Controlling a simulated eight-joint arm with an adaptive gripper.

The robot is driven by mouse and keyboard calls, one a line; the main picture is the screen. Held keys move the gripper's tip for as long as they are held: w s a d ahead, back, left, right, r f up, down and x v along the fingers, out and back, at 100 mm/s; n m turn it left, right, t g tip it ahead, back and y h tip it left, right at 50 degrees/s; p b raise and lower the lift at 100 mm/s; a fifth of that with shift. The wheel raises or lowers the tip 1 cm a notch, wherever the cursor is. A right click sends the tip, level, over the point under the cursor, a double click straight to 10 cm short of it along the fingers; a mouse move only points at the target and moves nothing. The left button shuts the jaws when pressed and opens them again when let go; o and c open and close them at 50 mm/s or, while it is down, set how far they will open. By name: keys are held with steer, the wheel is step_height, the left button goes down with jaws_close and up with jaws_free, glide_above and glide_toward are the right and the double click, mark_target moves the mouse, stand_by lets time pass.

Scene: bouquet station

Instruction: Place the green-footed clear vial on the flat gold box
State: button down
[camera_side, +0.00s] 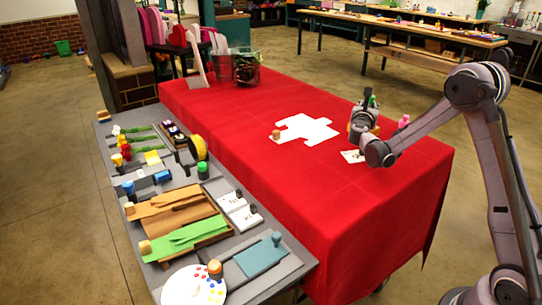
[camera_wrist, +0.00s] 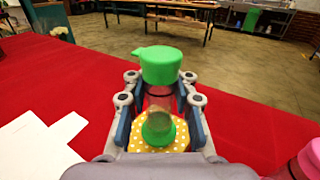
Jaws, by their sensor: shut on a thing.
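My gripper (camera_wrist: 160,92) is shut on the clear vial (camera_wrist: 158,122), whose see-through body is between the fingers. A bright green foot shows at its lower end, and a wide green part (camera_wrist: 162,64) with a small spout shows above. A yellow, white-dotted surface (camera_wrist: 186,138) lies below the vial; whether they touch is unclear. In the side view my gripper (camera_side: 363,118) is over the right part of the red table, with green showing at its top and the vial mostly hidden. I cannot clearly pick out the flat gold box.
A white cross-shaped sheet (camera_side: 308,128) lies left of my gripper, with a small tan block (camera_side: 276,134) at its left end. A pink object (camera_side: 403,121) stands close on the right. A white card (camera_side: 353,156) lies in front.

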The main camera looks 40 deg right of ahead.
steer(key=shift+f, duration=0.1)
steer(key=c, duration=1.1)
jaws_free()
